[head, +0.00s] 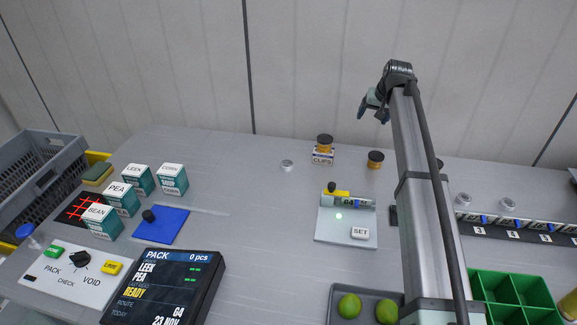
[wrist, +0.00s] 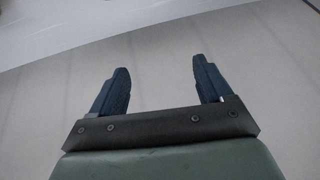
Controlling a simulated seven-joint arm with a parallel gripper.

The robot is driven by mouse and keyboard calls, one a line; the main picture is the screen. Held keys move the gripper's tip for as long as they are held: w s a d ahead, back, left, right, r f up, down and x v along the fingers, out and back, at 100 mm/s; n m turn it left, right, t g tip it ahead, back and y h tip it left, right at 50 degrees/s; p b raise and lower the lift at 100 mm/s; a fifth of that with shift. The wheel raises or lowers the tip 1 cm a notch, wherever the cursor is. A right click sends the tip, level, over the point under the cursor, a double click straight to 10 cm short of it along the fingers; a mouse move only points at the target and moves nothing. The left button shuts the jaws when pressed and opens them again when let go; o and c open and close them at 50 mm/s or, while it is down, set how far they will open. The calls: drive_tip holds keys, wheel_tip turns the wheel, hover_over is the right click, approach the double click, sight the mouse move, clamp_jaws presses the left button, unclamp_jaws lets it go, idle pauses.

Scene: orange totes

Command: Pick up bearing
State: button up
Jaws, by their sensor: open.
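A small silver ring-shaped part (head: 287,165), which looks like a bearing, lies alone on the grey table left of the clips box in the head view. Two similar silver round parts (head: 463,199) (head: 507,204) sit at the numbered rack on the right. My gripper (head: 374,112) is raised high near the back of the table, to the right of the lone ring and well apart from it. In the wrist view my gripper (wrist: 160,68) has its two dark blue fingers spread with nothing between them. No bearing shows in the wrist view.
A clips box (head: 322,157) with a dark-lidded jar on top stands right of the lone ring; another jar (head: 375,160) is nearby. A scale (head: 345,222), teal-and-white boxes (head: 122,199), a display (head: 160,288) and a green bin (head: 510,290) surround the clear middle.

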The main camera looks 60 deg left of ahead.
sight(287, 163)
drive_tip(key=s+a, duration=0.2)
drive_tip(key=s, duration=0.2)
drive_tip(key=s+a+g+h, duration=0.1)
drive_tip(key=s+a, duration=0.1)
drive_tip(key=s, duration=0.3)
drive_tip(key=s+a+n+h, duration=0.1)
drive_tip(key=s+a, duration=0.2)
drive_tip(key=s, duration=0.2)
drive_tip(key=shift+a+f+g, duration=0.1)
drive_tip(key=shift+f+g, duration=0.15)
drive_tip(key=shift+g, duration=0.05)
drive_tip(key=s+a+h, duration=0.3)
drive_tip(key=s+a, duration=0.1)
drive_tip(key=s, duration=1)
drive_tip(key=shift+n+g, duration=0.3)
drive_tip(key=f, duration=1.3)
drive_tip(key=shift+w+d+f, duration=0.2)
drive_tip(key=shift+w+f, duration=0.05)
drive_tip(key=shift+w, duration=0.05)
drive_tip(key=shift+c, duration=0.3)
drive_tip(key=c, duration=1.1)
wheel_tip(287, 163, up, 10)
drive_tip(key=shift+r, duration=0.15)
